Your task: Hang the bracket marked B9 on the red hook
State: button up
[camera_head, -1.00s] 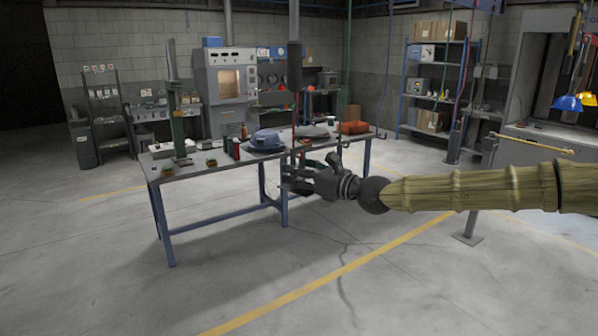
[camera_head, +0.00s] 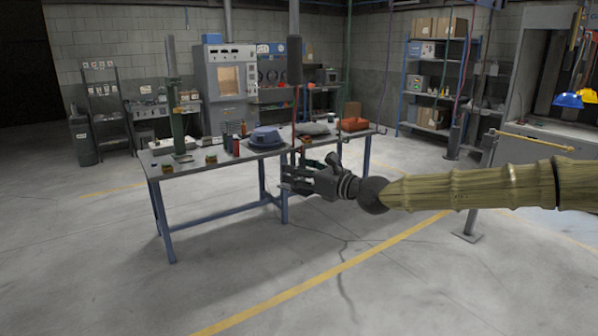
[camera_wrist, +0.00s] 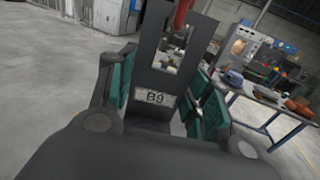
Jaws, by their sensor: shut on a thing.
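My gripper (camera_head: 288,180) is held out in front of the bench, near its front edge in the head view. In the wrist view its teal-padded fingers (camera_wrist: 157,98) are shut on a dark flat bracket (camera_wrist: 143,60). The bracket has a tall opening and a pale label reading B9. In the head view the bracket is too small and dark to make out clearly. A red part (camera_wrist: 183,13) shows behind the top of the bracket in the wrist view. I cannot tell whether it is the red hook, or whether the bracket touches it.
The bench (camera_head: 185,172) carries a blue-grey bowl-like thing (camera_head: 266,138), an orange item (camera_head: 352,124) and small containers. A dark cylinder with a thin red rod (camera_head: 295,102) hangs over it. The floor in front is clear.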

jog(key=o, duration=1.4)
jog(key=shift+d, duration=0.1)
